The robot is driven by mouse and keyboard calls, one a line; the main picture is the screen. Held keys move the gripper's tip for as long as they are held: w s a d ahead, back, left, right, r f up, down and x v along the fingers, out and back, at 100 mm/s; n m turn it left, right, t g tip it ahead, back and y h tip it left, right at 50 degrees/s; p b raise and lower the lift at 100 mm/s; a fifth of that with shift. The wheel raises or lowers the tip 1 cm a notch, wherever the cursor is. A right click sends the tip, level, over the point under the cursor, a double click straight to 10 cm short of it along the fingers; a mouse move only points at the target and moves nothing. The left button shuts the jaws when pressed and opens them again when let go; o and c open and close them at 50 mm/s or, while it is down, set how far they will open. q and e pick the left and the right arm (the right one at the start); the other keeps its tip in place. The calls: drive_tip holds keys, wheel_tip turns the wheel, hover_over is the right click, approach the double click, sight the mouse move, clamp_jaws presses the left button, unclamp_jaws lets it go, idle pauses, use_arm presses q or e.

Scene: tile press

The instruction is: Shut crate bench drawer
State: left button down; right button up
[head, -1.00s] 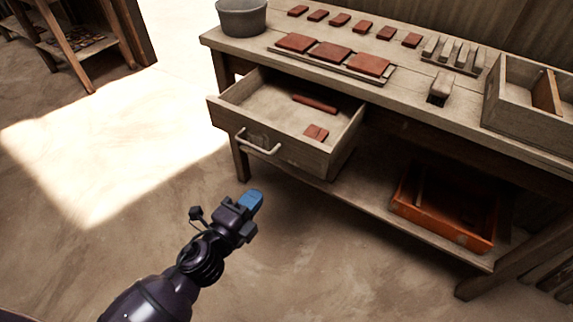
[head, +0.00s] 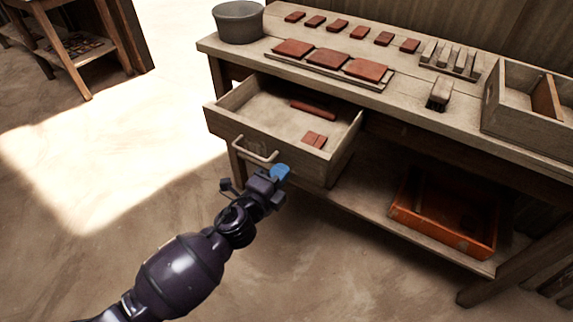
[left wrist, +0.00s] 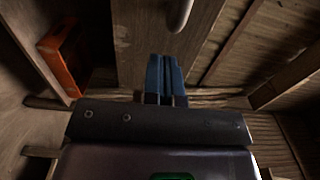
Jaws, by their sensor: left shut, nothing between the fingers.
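The crate bench drawer (head: 235,128) is pulled out from the left part of the wooden bench, with a reddish bar (head: 313,110) and small reddish pieces (head: 314,140) inside. Its pale handle (head: 256,150) is on the front face; the handle's end also shows at the top of the left wrist view (left wrist: 180,14). My left gripper (head: 281,173), with blue fingertips, is shut and empty, just below and right of the handle in the head view. In the left wrist view the shut fingers (left wrist: 166,78) point toward the drawer front (left wrist: 150,45). Contact cannot be told. My right gripper is not in view.
The bench top (head: 420,112) holds a grey bucket (head: 239,22), several reddish tiles (head: 328,57), a brush (head: 440,94) and a wooden crate (head: 520,105). An orange tray (head: 445,235) sits on the lower shelf. The floor before the drawer is clear.

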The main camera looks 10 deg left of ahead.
use_arm(q)
drive_tip(key=shift+x, duration=1.4)
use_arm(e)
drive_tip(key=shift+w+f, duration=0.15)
use_arm(q)
drive_tip(key=shift+w, duration=0.1)
